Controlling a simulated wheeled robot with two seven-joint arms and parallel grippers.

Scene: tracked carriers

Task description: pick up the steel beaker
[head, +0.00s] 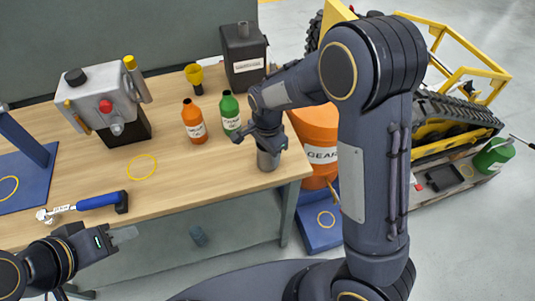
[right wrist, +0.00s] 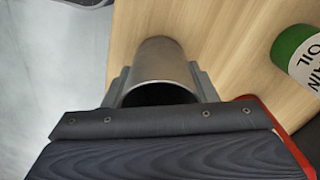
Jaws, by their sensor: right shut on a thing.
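The steel beaker (head: 267,160) is a grey metal cylinder at the right end of the wooden workbench (head: 165,176). My right gripper (head: 263,141) is around its upper part and shut on it. In the right wrist view the beaker (right wrist: 160,68) sits between the two fingers, its open mouth towards the camera. It looks upright; I cannot tell whether its base touches the bench. My left gripper (head: 124,236) is at the lower left, in front of the bench edge and away from the beaker. The gap between its fingers is not clear.
A green bottle (head: 230,111) and an orange bottle (head: 194,122) stand left of the beaker. A black canister (head: 243,55) and yellow funnel (head: 194,76) are behind. An orange drum (head: 318,135) stands beyond the bench's right end. A blue-handled tool (head: 100,201) lies at front left.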

